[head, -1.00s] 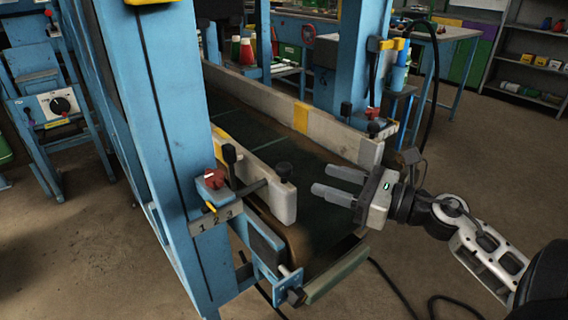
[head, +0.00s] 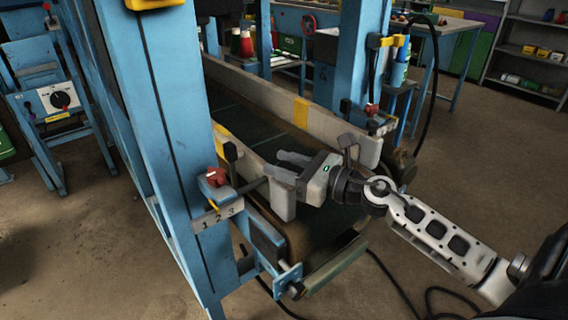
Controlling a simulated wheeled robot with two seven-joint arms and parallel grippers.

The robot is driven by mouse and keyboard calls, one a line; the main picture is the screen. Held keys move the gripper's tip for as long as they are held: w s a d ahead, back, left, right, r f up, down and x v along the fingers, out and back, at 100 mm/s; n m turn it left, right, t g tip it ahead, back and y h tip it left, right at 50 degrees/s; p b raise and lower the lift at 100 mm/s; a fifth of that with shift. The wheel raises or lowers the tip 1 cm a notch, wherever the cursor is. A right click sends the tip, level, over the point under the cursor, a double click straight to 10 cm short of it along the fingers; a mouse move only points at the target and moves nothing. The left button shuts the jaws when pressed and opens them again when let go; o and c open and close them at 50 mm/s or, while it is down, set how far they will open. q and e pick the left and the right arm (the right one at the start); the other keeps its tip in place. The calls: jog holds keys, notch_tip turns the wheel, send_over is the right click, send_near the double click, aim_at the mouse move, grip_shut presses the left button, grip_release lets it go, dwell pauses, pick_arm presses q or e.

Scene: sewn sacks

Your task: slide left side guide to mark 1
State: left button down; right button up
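The left side guide (head: 283,205) is the pale rail on the near side of the dark conveyor belt. A rod runs from its end to the blue post. The guide's black knob is hidden by the fingers. My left gripper is not in view.
The far side guide (head: 335,128) runs along the other side of the belt (head: 262,132). The blue post (head: 165,130) stands close on the left. A cable lies on the floor at right. Shelves and a table stand behind.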

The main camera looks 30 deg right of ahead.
grip_shut()
jog(key=shift+a, duration=0.2)
jog(key=a+p, duration=0.2)
jog(key=a, duration=0.1)
jog(key=shift+s+a, duration=0.1)
jog(key=shift+s, duration=0.1)
jog(key=shift+o, duration=1.9)
grip_release()
jog(key=shift+a, duration=0.1)
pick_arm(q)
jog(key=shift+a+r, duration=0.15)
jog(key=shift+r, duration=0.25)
